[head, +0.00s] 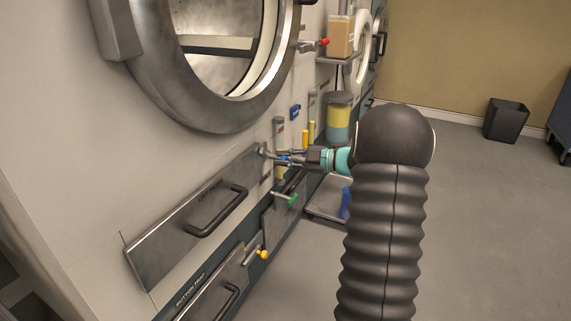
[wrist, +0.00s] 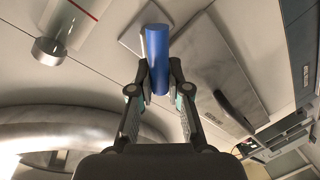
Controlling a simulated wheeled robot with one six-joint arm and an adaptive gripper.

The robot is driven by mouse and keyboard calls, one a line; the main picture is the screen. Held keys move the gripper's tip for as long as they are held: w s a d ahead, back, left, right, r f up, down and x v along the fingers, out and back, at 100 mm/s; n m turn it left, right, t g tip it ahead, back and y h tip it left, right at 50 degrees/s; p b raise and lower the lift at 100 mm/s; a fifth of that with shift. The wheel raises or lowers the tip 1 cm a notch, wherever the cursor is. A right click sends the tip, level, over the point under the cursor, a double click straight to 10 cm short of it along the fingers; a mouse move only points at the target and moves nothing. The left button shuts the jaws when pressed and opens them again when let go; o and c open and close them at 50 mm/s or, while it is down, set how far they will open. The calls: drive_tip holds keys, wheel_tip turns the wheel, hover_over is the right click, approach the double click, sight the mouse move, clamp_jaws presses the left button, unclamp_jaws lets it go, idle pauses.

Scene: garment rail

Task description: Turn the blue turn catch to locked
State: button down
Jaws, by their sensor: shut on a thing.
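The blue turn catch (wrist: 155,42) shows in the wrist view as a blue cylindrical grip in front of a light plate on the machine's front. My gripper (wrist: 158,72) has a finger on either side of the grip and is shut on it. In the head view my gripper (head: 275,157) reaches in from the right, level with the upper right end of a metal panel (head: 160,248). Only a small part of the blue catch (head: 284,159) shows there between the fingers. Any lock marking and the catch's exact turn angle cannot be made out.
A round door (head: 210,108) is above left. Black handles (head: 216,213) stick out below left. A green catch (head: 292,200) and a yellow catch (head: 262,254) sit lower. A red-tipped catch (head: 324,42) is higher. Floor to the right is clear up to a dark bin (head: 506,120).

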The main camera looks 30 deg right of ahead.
drive_tip(key=n+b, duration=0.1)
drive_tip(key=n, duration=0.1)
drive_tip(key=n+h, duration=0.1)
drive_tip(key=shift+s+a+f+n+b, duration=0.1)
drive_tip(key=shift+a+f+n+b, duration=0.1)
drive_tip(key=shift+f+n+b, duration=0.2)
drive_tip(key=shift+f+n+t+h, duration=0.25)
drive_tip(key=shift+n+t+h, duration=0.25)
drive_tip(key=shift+n, duration=1.1)
drive_tip(key=c, duration=1.1)
unclamp_jaws()
drive_tip(key=v, duration=1.2)
